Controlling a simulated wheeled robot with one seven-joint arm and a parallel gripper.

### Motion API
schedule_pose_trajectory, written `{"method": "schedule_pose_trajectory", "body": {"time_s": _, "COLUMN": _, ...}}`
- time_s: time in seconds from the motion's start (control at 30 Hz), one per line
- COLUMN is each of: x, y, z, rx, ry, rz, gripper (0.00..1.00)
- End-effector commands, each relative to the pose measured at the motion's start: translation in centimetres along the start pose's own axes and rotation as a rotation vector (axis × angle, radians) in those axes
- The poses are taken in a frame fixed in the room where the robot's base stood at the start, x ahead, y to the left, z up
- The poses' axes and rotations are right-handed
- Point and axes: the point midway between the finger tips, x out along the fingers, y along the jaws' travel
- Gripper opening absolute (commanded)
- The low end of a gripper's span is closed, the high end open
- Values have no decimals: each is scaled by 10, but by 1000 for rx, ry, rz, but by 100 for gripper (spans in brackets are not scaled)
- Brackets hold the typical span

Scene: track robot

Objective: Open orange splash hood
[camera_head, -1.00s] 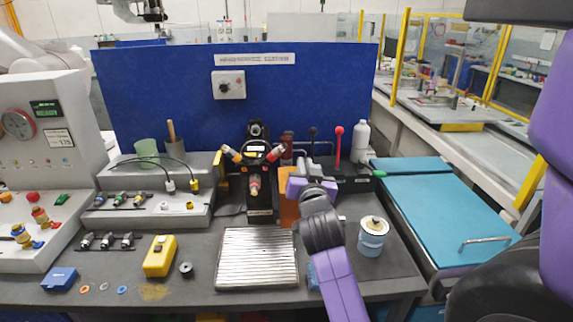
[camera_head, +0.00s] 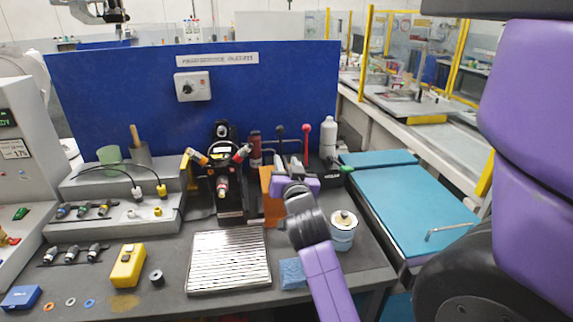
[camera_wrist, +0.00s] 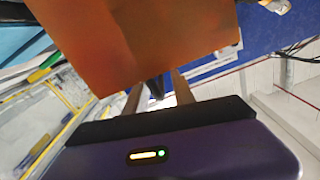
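The orange splash hood (camera_head: 269,196) shows in the head view as an upright orange panel right of the black machine on the bench. My gripper (camera_head: 285,176) is at its upper right edge, and my wrist hides part of it. In the wrist view the hood (camera_wrist: 135,40) is a large orange sheet across the top, very close to the camera. My gripper's two tan fingers (camera_wrist: 157,92) stand apart, with a dark piece visible between them. The fingertips are hidden behind the sheet, so I cannot tell whether they touch it.
The black machine (camera_head: 228,185) stands left of the hood. A red-knobbed lever (camera_head: 306,143) and a white bottle (camera_head: 328,137) are behind my wrist. A ribbed metal tray (camera_head: 229,262), a blue block (camera_head: 292,273) and a tin (camera_head: 343,232) are nearby. A blue panel (camera_head: 120,90) closes the back.

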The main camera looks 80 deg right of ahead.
Motion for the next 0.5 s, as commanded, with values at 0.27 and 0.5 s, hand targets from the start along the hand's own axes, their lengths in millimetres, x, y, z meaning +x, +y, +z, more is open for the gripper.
{"method": "schedule_pose_trajectory", "body": {"time_s": 0.27, "x": -13, "y": 0, "z": 3, "rx": -1, "ry": -1, "rz": -1, "gripper": 31}}
{"method": "schedule_pose_trajectory", "body": {"time_s": 0.5, "x": -53, "y": 0, "z": 3, "rx": -1, "ry": -1, "rz": -2, "gripper": 31}}
